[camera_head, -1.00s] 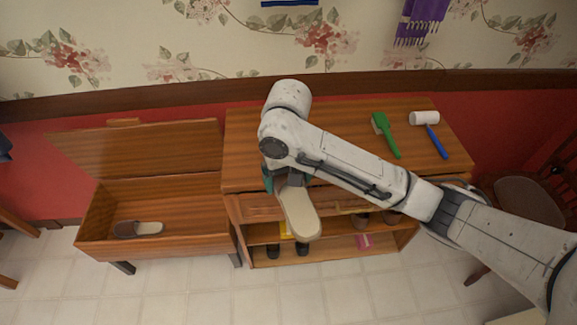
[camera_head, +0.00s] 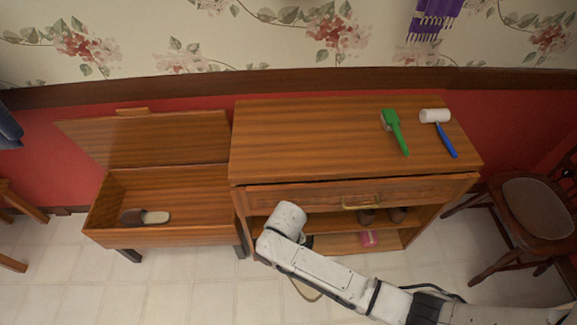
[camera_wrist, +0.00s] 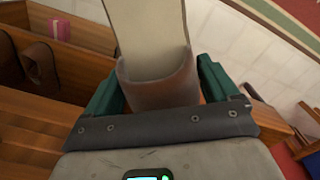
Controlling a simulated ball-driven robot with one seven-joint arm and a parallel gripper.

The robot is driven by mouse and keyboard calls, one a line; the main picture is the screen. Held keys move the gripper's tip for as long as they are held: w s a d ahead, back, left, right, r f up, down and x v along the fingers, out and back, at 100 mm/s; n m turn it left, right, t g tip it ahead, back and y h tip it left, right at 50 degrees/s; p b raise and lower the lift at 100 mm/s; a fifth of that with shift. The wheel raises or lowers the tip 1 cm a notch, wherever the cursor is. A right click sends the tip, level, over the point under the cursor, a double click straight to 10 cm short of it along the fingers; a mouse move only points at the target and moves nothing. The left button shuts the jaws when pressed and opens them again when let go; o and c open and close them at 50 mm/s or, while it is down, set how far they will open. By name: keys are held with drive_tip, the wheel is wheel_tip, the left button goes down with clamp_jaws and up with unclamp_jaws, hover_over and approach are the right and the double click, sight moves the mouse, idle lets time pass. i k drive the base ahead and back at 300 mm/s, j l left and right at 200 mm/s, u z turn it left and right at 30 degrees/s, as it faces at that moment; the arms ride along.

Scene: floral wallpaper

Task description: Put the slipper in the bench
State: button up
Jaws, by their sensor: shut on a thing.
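In the wrist view my gripper (camera_wrist: 160,92) is shut on a slipper (camera_wrist: 152,40), with its green fingers on either side of the slipper's brown upper and the pale sole pointing away. In the head view my arm hides most of this slipper; only a pale edge (camera_head: 304,290) shows below the arm, in front of the shelf. The wooden bench (camera_head: 165,238) stands at the left with its lid (camera_head: 145,140) raised. Another slipper (camera_head: 145,217), brown with a pale sole, lies inside the bench.
A wooden shoe cabinet (camera_head: 300,140) stands right of the bench, with a green brush (camera_head: 395,132) and a white-headed, blue-handled tool (camera_head: 436,116) on top. Brown shoes (camera_head: 397,214) and a pink item (camera_head: 369,238) are on its shelves. A chair (camera_head: 535,207) stands at the right. Floor before the bench is clear.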

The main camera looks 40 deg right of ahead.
sight(213, 216)
drive_tip(key=i+j, duration=0.25)
drive_tip(key=i+j+z, duration=0.15)
drive_tip(key=j, duration=0.3)
drive_tip(key=i+j, duration=0.3)
drive_tip(key=i+j+z, duration=0.15)
drive_tip(key=j, duration=0.3)
drive_tip(key=i+j, duration=0.25)
drive_tip(key=j, duration=0.15)
drive_tip(key=i+j+z, duration=0.15)
drive_tip(key=j, duration=0.25)
drive_tip(key=i+j, duration=0.25)
drive_tip(key=j, duration=0.2)
drive_tip(key=i+j+z, duration=0.15)
drive_tip(key=j, duration=0.25)
